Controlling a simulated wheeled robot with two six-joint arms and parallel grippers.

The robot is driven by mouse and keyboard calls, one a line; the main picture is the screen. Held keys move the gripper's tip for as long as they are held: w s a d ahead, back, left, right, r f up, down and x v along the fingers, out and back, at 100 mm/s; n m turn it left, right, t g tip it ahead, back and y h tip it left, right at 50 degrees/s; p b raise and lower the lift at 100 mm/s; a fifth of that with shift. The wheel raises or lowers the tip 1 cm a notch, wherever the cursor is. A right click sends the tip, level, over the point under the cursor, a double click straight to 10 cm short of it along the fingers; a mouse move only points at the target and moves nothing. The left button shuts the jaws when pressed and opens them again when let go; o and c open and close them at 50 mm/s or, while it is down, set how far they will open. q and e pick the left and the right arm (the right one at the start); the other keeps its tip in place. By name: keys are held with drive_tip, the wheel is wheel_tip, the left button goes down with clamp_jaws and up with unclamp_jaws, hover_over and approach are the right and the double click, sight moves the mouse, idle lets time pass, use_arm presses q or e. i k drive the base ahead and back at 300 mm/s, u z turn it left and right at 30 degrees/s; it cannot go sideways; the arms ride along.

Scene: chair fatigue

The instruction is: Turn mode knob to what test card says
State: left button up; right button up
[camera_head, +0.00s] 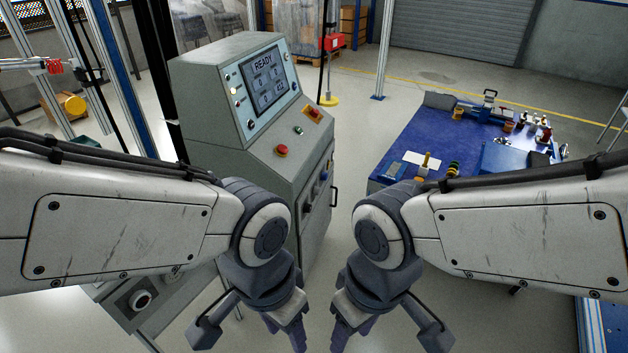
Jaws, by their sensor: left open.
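The grey control console (225,90) stands left of centre, its tilted screen (264,80) reading READY above smaller tiles too small to read. Dark knob-like controls (309,194) sit on its right-hand front face; I cannot tell which is the mode knob or where it points. A pale card-like sheet (420,160) lies on the blue table; its text is unreadable, so I cannot tell if it is the test card. My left gripper (285,333) hangs low in front of the console, open and empty. My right gripper (352,333) hangs beside it, fingers apart, empty.
A red mushroom button (281,150) and a green button (298,130) are on the console ledge. The blue table (425,130) at right carries tools and small parts. Clear floor (345,140) lies between console and table. A round dark dial (141,299) shows at lower left.

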sight(307, 209)
drive_tip(key=k, duration=0.3)
drive_tip(key=z, duration=0.3)
drive_tip(key=i, duration=1.25)
drive_tip(key=u, duration=0.5)
